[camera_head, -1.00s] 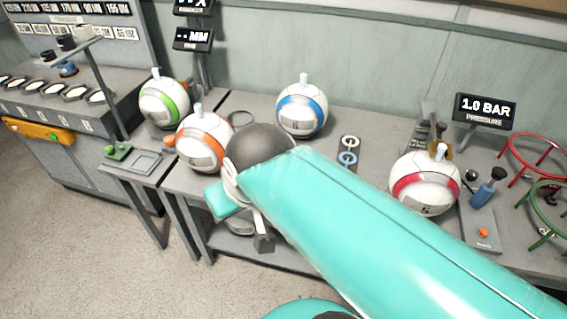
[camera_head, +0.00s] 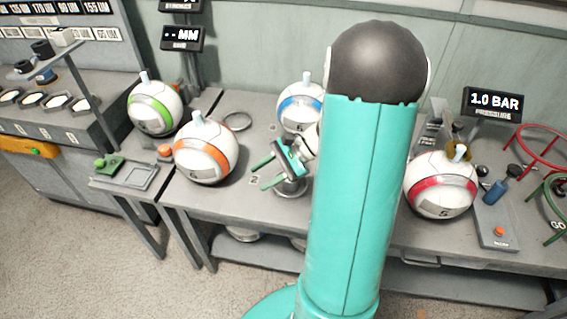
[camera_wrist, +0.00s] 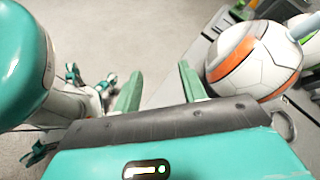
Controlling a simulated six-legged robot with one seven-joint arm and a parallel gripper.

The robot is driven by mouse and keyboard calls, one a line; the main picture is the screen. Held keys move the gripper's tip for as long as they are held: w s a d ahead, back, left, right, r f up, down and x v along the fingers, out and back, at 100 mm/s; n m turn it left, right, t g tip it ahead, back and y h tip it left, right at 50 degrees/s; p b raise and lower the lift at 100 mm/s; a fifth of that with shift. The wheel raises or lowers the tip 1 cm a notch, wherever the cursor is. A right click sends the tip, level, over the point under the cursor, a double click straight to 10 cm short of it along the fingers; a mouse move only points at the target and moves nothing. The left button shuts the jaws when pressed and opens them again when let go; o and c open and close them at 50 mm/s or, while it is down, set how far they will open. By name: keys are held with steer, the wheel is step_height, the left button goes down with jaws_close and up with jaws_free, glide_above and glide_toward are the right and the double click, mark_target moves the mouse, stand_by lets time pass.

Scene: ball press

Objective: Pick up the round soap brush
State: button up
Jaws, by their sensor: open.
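I cannot make out a round soap brush for certain. A small brown, rounded thing (camera_head: 458,149) shows partly behind the red-striped ball at the right; most of it is hidden, and I cannot tell if it is the brush. My gripper (camera_head: 258,176) is over the table between the orange-striped ball and the blue-striped ball, far left of that brown thing. Its two green fingers are apart with nothing between them. They also show apart in the wrist view (camera_wrist: 160,72), pointing past the table's edge toward the floor.
The orange-striped ball (camera_head: 204,152) is close to my gripper. The blue-striped ball (camera_head: 300,104) stands behind, the green-striped one (camera_head: 155,108) left, the red-striped one (camera_head: 440,186) right. A blue tool with a black top (camera_head: 497,190) and a pressure display (camera_head: 492,104) are at the right.

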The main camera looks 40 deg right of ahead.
steer(key=s+d+f+m+t+h, duration=0.1)
steer(key=d+f+m+t, duration=0.3)
steer(key=d, duration=0.2)
steer(key=s+d+f+m+t+h, duration=0.1)
steer(key=s+d+f+m+t, duration=0.1)
steer(key=d+f+m+t, duration=0.2)
steer(key=s+d+f+m+t+h, duration=0.1)
steer(key=s+d+f+m+t, duration=0.1)
steer(key=d+f+m, duration=0.3)
steer(key=shift+s+d+f+m+t+h, duration=0.15)
steer(key=shift+d+t, duration=0.3)
steer(key=shift+d, duration=0.55)
steer(key=shift+s+d+f+m+t+h, duration=0.2)
steer(key=shift+d+t, duration=0.25)
steer(key=shift+d, duration=0.5)
steer(key=x, duration=0.7)
steer(key=shift+d, duration=0.1)
steer(key=x, duration=0.5)
steer(key=shift+w+r, duration=0.15)
steer(key=shift+r, duration=0.1)
jaws_close()
